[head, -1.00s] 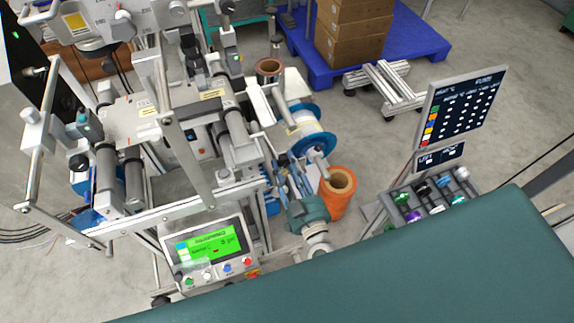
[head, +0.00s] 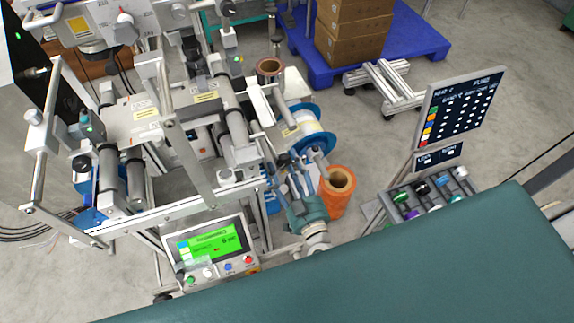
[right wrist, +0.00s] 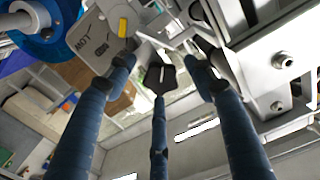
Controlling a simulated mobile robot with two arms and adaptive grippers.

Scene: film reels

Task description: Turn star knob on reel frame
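The reel frame (head: 240,150) is a metal machine with rollers on the left of the head view. A blue-flanged reel (head: 318,135) sits on its right side, and its blue flange (right wrist: 45,45) shows at upper left in the right wrist view. My right gripper (head: 293,178) is beside the frame, below the reel. My left gripper is not in view.
An orange roll (head: 338,195) stands close right of my right gripper. A control panel with a green screen (head: 210,245) is at its left. A teal surface (head: 400,265) fills the front. A display board (head: 458,108) and a tray of colored items (head: 430,195) are at right.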

